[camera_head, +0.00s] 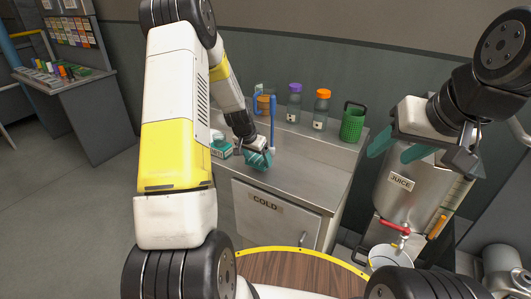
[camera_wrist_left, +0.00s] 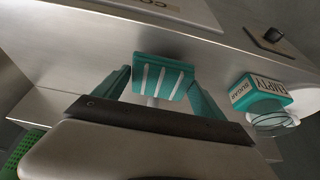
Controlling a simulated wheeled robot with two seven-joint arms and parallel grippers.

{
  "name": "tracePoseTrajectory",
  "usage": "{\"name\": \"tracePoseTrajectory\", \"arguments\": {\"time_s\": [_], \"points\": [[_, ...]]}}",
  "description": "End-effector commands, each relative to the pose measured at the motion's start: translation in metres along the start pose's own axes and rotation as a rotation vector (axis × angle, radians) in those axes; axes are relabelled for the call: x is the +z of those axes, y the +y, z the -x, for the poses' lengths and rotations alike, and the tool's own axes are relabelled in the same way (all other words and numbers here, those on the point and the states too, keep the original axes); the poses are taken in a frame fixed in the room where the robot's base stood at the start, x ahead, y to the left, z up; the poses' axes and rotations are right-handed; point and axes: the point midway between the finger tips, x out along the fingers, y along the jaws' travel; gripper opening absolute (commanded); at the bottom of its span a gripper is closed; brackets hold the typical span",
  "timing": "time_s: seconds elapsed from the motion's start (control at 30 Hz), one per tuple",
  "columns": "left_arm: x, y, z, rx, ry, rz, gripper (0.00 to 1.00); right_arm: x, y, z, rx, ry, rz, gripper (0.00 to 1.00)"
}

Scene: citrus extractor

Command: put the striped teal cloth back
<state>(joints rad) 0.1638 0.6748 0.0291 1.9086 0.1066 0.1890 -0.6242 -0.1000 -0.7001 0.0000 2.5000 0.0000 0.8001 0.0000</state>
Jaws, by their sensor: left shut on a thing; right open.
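The striped teal cloth (camera_wrist_left: 163,76), teal with white stripes, is between the fingertips of my left gripper (camera_wrist_left: 160,92) in the left wrist view. In the head view my left gripper (camera_head: 258,158) is over the steel counter, above the COLD door; the cloth there is hard to tell from the teal fingers. Whether the cloth touches the counter is not clear. My right gripper (camera_head: 400,148) is open and empty, in front of the juice tank at the right.
Orange-capped (camera_head: 321,108) and purple-capped (camera_head: 294,103) bottles and a green perforated holder (camera_head: 352,123) stand on the back ledge. The counter (camera_head: 310,178) right of my left gripper is clear.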

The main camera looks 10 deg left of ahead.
Motion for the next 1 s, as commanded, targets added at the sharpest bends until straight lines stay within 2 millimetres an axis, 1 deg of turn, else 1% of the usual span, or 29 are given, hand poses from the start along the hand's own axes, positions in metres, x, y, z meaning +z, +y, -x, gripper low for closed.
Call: {"name": "tracePoseTrajectory", "arguments": {"time_s": [0.03,0.1,0.17,0.5,0.53,0.6,0.87,0.97,1.0], "points": [[0.007,0.001,-0.01,0.003,-0.006,0.002,0.37,0.0,0.0,0.0,0.0,0.0,0.0,0.51],[0.01,0.001,-0.019,0.002,-0.004,0.002,0.37,0.0,0.0,0.0,0.0,0.0,0.0,0.51],[0.012,0.001,-0.024,0.002,-0.004,0.002,0.37,0.0,0.0,0.0,0.0,0.0,0.0,0.51],[0.013,0.0,-0.027,0.001,-0.002,0.001,0.37,0.0,0.0,0.0,0.0,0.0,0.0,0.51],[0.013,0.0,-0.026,0.0,-0.002,0.001,0.87,0.0,0.0,0.0,0.0,0.0,0.0,0.51],[0.013,0.0,-0.026,0.0,-0.002,0.001,1.0,0.0,0.0,0.0,0.0,0.0,0.0,0.51],[0.012,0.0,-0.025,0.0,-0.001,0.001,1.0,0.0,0.0,0.0,0.0,0.0,0.0,0.51],[0.011,0.0,-0.017,-0.001,0.0,0.001,1.0,0.0,0.0,0.0,0.0,0.0,0.0,0.51],[0.01,-0.001,-0.011,-0.001,0.002,0.001,1.0,0.0,0.0,0.0,0.0,0.0,0.0,0.51]]}}
